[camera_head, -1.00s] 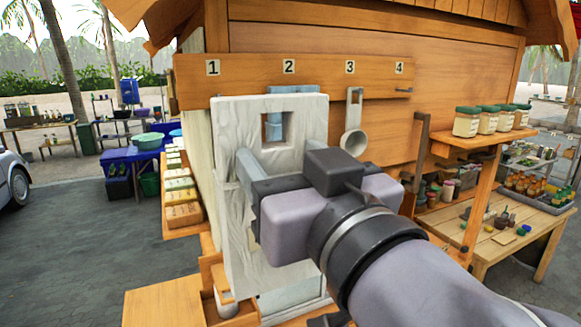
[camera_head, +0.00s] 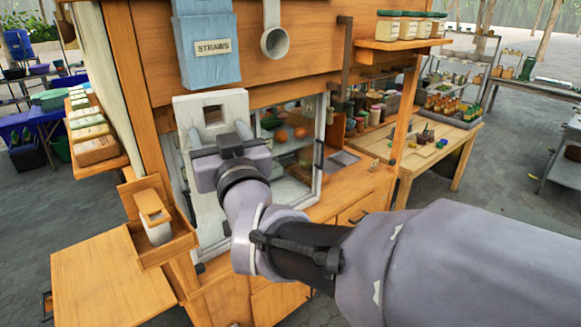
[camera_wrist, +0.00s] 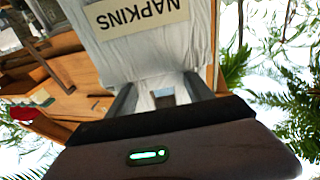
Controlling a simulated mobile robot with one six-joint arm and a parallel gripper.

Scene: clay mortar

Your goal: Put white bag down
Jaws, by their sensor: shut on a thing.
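The white bag (camera_head: 211,112) has a square hole near its top and hangs upright in my gripper (camera_head: 219,135). My gripper is shut on it just below the hole. My wrist hides part of the bag's lower middle in the head view. In the wrist view, the bag (camera_wrist: 150,48) fills the upper middle, with an upside-down NAPKINS label (camera_wrist: 136,15). My gripper's fingers (camera_wrist: 162,90) press against it there. In the head view, the bag is in front of the stall's window, below a blue STRAWS bag (camera_head: 207,67).
A metal scoop (camera_head: 275,43) hangs right of the blue bag. A wooden box with a lidded container (camera_head: 156,225) stands to the lower left, beside a bare wooden surface (camera_head: 100,275). A shelf with jars (camera_head: 400,43) juts out at right. The wooden counter (camera_head: 350,195) has some clear room.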

